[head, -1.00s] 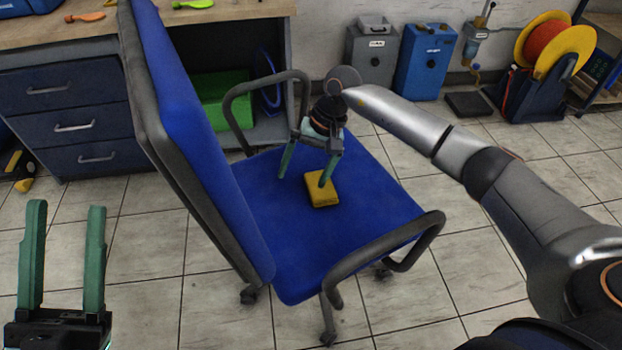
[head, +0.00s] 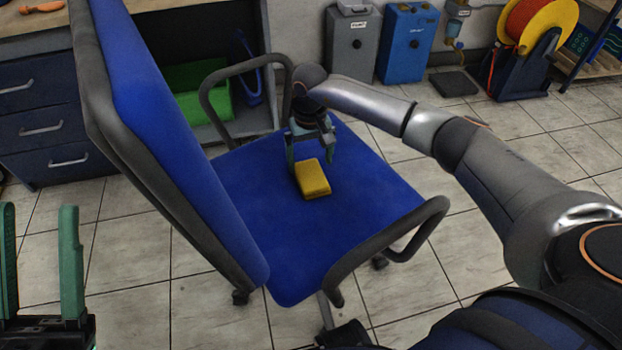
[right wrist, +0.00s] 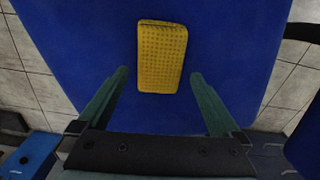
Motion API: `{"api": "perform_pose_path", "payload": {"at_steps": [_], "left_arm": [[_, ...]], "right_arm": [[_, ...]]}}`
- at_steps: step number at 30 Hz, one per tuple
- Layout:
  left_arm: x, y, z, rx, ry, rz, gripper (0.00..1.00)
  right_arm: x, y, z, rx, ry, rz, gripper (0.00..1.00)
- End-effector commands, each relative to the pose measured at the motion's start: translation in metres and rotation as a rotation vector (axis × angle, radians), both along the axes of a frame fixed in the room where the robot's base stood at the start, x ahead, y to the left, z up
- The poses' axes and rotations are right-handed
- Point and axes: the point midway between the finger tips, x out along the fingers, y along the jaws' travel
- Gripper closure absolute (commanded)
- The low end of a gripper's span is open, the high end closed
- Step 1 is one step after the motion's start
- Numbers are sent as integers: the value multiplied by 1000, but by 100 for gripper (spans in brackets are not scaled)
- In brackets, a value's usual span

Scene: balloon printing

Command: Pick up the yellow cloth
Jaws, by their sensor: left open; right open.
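The yellow cloth (head: 312,179) is a small folded block lying flat on the blue seat of the office chair (head: 250,195). It also shows in the right wrist view (right wrist: 162,56), on the blue seat ahead of the fingers. My right gripper (head: 312,168) is open above the seat, just beyond the cloth in the head view. In the right wrist view its two green fingers (right wrist: 157,88) are spread wide, with the cloth lined up with the gap between them. Nothing is held. My left gripper (head: 38,225) is open and empty at the lower left, away from the chair.
The chair's backrest (head: 165,130) stands left of the cloth, with armrests at the far side and near right (head: 400,240). A workbench with drawers (head: 40,130) and a green bin (head: 205,95) stand behind. Grey and blue boxes (head: 407,45) and an orange reel (head: 527,28) line the wall.

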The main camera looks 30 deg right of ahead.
Motion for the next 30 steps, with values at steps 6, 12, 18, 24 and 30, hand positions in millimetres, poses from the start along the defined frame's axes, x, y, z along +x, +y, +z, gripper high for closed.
{"api": "perform_pose_path", "payload": {"at_steps": [6, 12, 18, 24, 30], "left_arm": [[0, -2, -19, 15, 1, 5, 50], [1, -3, -19, 19, 3, 5, 50], [1, -3, -19, 18, 4, 5, 50], [1, -3, -19, 17, 4, 4, 50], [1, -3, -19, 17, 6, 4, 50]], "right_arm": [[-4, 0, -38, 2, 4, 0, 0], [-3, 0, -40, 1, 0, 1, 0], [-3, -1, -40, 0, 1, 0, 14], [-3, -1, -40, 1, 1, 0, 36], [-3, -1, -40, 0, 1, 0, 58]]}}
